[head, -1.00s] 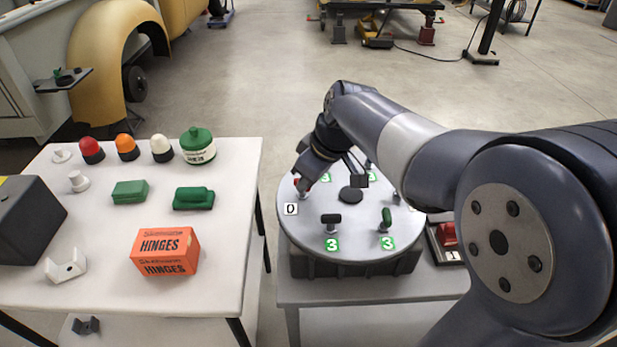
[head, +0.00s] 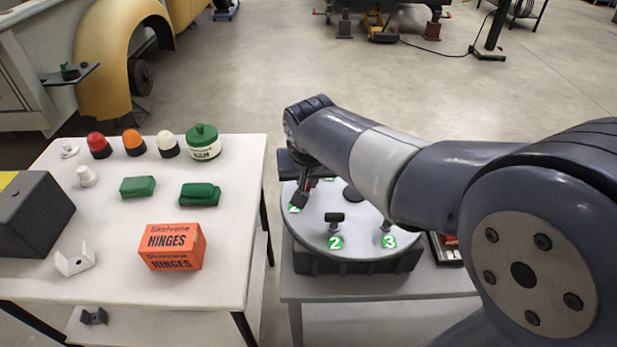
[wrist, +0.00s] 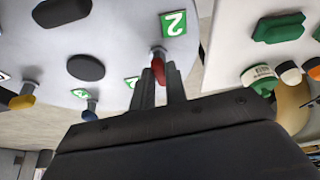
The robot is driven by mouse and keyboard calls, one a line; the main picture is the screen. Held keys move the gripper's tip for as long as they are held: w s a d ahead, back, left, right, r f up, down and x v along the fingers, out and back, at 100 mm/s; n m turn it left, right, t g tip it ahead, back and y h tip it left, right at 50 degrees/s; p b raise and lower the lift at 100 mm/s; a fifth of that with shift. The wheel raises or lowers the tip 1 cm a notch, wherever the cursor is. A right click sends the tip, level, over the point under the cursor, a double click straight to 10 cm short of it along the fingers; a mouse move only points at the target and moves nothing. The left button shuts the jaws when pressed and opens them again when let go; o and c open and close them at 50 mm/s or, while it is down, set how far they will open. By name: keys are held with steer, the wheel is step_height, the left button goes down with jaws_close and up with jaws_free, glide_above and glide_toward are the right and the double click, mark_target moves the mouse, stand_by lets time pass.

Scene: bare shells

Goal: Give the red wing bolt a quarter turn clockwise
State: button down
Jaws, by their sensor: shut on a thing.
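The red wing bolt (wrist: 158,70) stands on the round grey plate (head: 365,245). In the wrist view my gripper (wrist: 160,76) has its two fingers shut on the red wing, one on each side. In the head view my gripper (head: 302,194) is at the plate's left side and mostly hides the bolt.
A black wing bolt (head: 334,219) has a green 2 tag. A bolt beside my arm has a green 3 tag (head: 389,241). Blue (wrist: 90,111) and yellow (wrist: 22,101) wing bolts also stand on the plate. The left table holds an orange hinges box (head: 170,247) and several parts.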

steer(key=shift+m, duration=0.5)
steer(key=c, duration=1.4)
jaws_free()
steer(key=shift+c, duration=0.2)
steer(key=v, duration=1)
steer(key=shift+a+r+p, duration=0.25)
steer(key=shift+r+p, duration=0.05)
steer(key=shift+r, duration=0.1)
steer(key=shift+s, duration=0.1)
